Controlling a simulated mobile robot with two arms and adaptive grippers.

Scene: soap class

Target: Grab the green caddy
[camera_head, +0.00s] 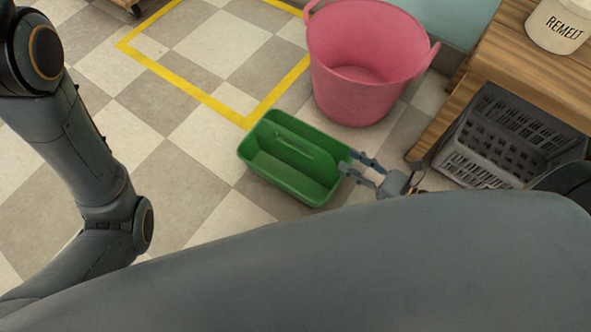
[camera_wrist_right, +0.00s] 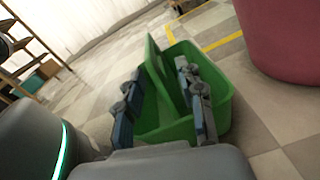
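The green caddy (camera_head: 268,165) is an open oblong tray with a handle divider along its middle. It rests on the tiled floor near the centre of the head view. My right gripper (camera_head: 347,160) is at the caddy's right end, with its two fingers spread and pointing at it. In the right wrist view the caddy (camera_wrist_right: 217,75) lies ahead, and the open fingers (camera_wrist_right: 160,70) stand to either side of the divider's line. Nothing is held; I cannot tell whether a fingertip touches the rim. My left arm shows at the left, but its gripper is out of view.
A pink tub (camera_head: 360,95) stands just behind and right of the caddy. A grey crate (camera_head: 510,140) sits at the right beside wooden boards (camera_head: 525,60), with a white "REMELT" pot (camera_head: 558,27) on top. Yellow tape (camera_head: 185,85) marks the floor behind. Floor left of the caddy is clear.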

